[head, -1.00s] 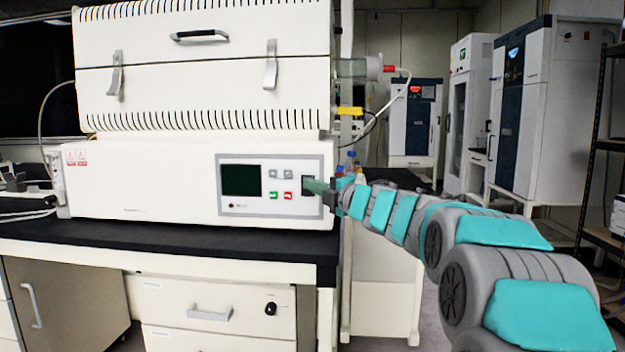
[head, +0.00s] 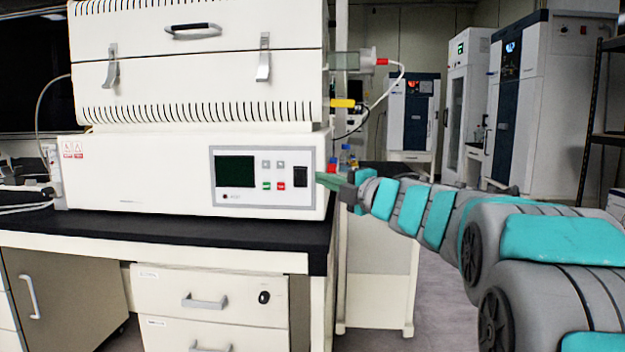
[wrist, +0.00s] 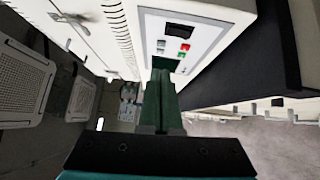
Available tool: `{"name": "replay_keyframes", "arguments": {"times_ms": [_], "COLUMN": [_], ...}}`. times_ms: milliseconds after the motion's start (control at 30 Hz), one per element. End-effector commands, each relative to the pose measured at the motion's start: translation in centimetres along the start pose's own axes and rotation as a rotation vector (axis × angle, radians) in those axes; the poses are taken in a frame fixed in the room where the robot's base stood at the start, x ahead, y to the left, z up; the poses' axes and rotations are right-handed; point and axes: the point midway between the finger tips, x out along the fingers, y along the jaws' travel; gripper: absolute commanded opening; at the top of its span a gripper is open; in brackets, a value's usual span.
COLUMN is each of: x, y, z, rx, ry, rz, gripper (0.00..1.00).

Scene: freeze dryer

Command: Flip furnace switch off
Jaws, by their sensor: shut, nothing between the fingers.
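The furnace (head: 140,175) is a large white box unit on a dark bench. Its front panel (head: 232,205) has a dark green screen (head: 235,171), small buttons and a black rocker switch (head: 300,176) at its right end. The screen looks blank, and which way the switch is tipped is too small to tell. My gripper (head: 320,179) is shut and empty, with its green fingers just right of the switch and apparently a little in front of it.
The black bench top (head: 190,226) runs under the furnace, with white drawers (head: 210,295) below. Small bottles (head: 347,157) stand behind my gripper. White cabinets (head: 545,110) stand further back.

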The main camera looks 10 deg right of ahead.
Motion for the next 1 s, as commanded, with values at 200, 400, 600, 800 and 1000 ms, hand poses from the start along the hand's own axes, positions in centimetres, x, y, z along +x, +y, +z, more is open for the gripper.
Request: {"name": "replay_keyframes", "arguments": {"times_ms": [200, 400, 600, 800, 1000], "x": [-1.8, -1.9, -1.9, -2.4, -5.9], "y": [0.1, 0.1, 0.2, 0.4, -3.0], "z": [0.1, 0.1, 0.1, 2.1, 6.3], "rx": [0.001, 0.001, 0.003, 0.103, 0.378], "ry": [-0.003, -0.001, -0.004, -0.149, -0.485], "rz": [-0.003, -0.002, -0.002, 0.006, -0.026], "gripper": [0.00, 0.00, 0.00, 0.00, 0.00]}}
